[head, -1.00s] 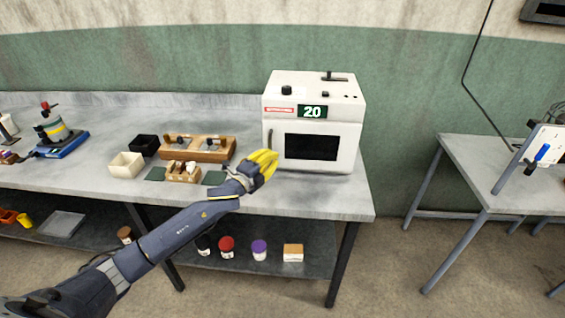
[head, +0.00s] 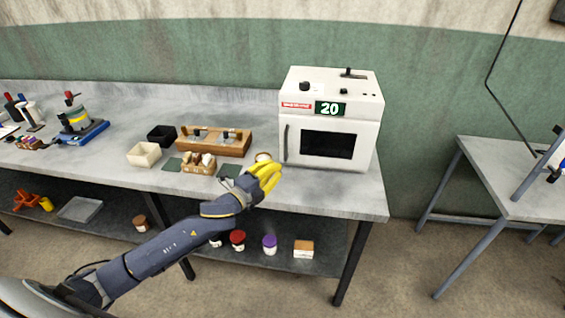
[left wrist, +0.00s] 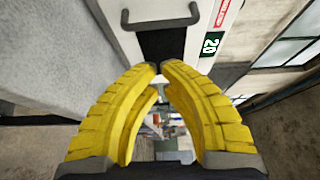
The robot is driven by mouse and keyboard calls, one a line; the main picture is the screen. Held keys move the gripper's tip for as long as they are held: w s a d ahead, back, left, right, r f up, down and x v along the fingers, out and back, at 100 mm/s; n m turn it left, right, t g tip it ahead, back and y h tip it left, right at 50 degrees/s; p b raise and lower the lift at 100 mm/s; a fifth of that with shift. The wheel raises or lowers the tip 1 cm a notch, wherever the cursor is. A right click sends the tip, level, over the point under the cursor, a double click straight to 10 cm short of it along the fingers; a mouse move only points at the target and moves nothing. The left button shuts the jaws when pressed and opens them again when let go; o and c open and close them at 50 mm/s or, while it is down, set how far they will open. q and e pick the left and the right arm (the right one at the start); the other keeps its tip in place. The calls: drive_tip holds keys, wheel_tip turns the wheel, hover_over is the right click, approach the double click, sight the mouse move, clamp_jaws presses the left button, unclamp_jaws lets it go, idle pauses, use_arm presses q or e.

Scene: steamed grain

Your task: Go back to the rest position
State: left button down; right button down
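My left gripper (head: 266,176) with yellow fingers hangs over the front of the bench, left of and in front of the white oven (head: 358,120). In the left wrist view its fingertips (left wrist: 159,67) nearly meet with nothing held between them. The oven door is closed, and its handle (head: 286,144) stands clear of my fingers; the handle also shows beyond the fingertips in the wrist view (left wrist: 160,24). The oven display (head: 330,108) reads 20. My right gripper is not in view.
On the bench (head: 330,190) are a small round item (head: 263,157) just behind my fingers, a wooden rack (head: 230,147), a small wooden block holder (head: 198,168), a white box (head: 143,161) and a black box (head: 162,137). Jars stand on the shelf below. Right of the bench is an open gap.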

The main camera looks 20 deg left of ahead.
use_arm(q)
drive_tip(key=s+a+f+n+g+y, duration=0.1)
drive_tip(key=s+f+n+g+y, duration=0.35)
drive_tip(key=s, duration=0.75)
drive_tip(key=s+a+f+n+g+y, duration=0.2)
drive_tip(key=s+f+n, duration=0.3)
drive_tip(key=s+f, duration=0.5)
drive_tip(key=s+a+f+n+g+y, duration=0.1)
drive_tip(key=s+f+n+g+y, duration=0.35)
drive_tip(key=s, duration=0.85)
drive_tip(key=s+d+f+g+h, duration=0.1)
drive_tip(key=d+f+h, duration=0.15)
drive_tip(key=f, duration=1.25)
drive_tip(key=s+d+f+g+h, duration=0.1)
drive_tip(key=d+f+h, duration=0.15)
drive_tip(key=f, duration=1.35)
drive_tip(key=s+f+n+g+h, duration=0.1)
drive_tip(key=s+f+n+g, duration=0.2)
drive_tip(key=s+f, duration=1.8)
drive_tip(key=shift+s+f, duration=0.25)
drive_tip(key=shift+s, duration=0.4)
drive_tip(key=shift+d, duration=0.15)
